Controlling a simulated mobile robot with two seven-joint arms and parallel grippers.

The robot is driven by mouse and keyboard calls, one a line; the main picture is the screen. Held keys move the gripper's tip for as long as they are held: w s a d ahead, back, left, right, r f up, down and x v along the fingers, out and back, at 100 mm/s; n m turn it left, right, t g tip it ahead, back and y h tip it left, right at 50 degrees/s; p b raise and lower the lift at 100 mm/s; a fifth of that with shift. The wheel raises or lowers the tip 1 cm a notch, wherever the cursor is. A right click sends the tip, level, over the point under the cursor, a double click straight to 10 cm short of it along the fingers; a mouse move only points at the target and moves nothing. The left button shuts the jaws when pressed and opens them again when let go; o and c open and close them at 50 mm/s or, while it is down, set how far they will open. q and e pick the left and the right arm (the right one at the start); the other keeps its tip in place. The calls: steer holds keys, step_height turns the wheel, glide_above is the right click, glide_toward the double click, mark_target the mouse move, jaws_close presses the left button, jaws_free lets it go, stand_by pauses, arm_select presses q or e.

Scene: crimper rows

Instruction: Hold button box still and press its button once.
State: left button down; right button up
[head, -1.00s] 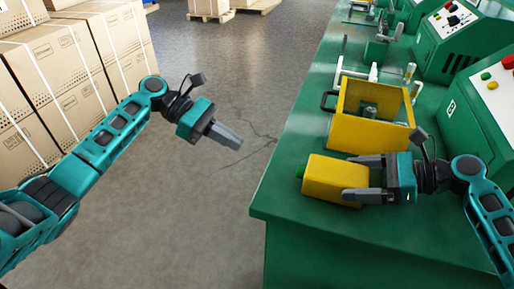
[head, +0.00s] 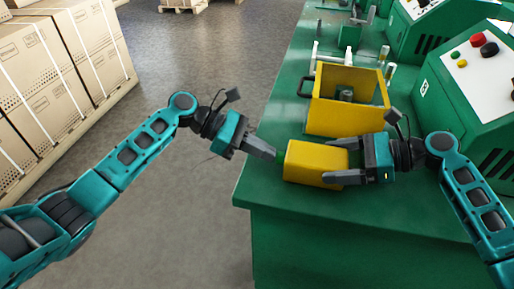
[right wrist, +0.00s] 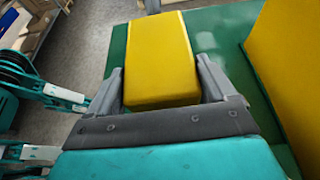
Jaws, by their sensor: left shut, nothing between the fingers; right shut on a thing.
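The yellow button box (head: 312,166) lies on the green bench near its left front edge. Its green button (head: 282,158) is on the left end, mostly hidden by my left gripper's tips. My right gripper (head: 332,161) is shut on the box from the right, one finger along each side. In the right wrist view the box (right wrist: 160,62) sits between both fingers. My left gripper (head: 270,152) is shut and empty, its tips at the button, pointing right. I cannot tell whether they touch it or whether it is pressed in.
An open yellow bin (head: 345,118) with a handle stands just behind the box on the bench (head: 262,186). Green machines with control panels (head: 480,55) line the right side. Stacked cartons (head: 60,90) stand on the left, across open floor.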

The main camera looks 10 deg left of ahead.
arm_select(q)
steer(key=shift+d+r, duration=0.1)
steer(key=shift+d, duration=1.05)
steer(key=shift+s+d, duration=0.1)
arm_select(e)
steer(key=shift+s+a, duration=0.1)
steer(key=shift+a, duration=0.05)
arm_select(q)
steer(key=shift+a, duration=0.45)
steer(key=a, duration=0.3)
steer(key=shift+a+f, duration=0.2)
steer(key=shift+f, duration=0.05)
steer(key=v, duration=1)
steer(key=shift+a, duration=0.25)
stand_by(1.2)
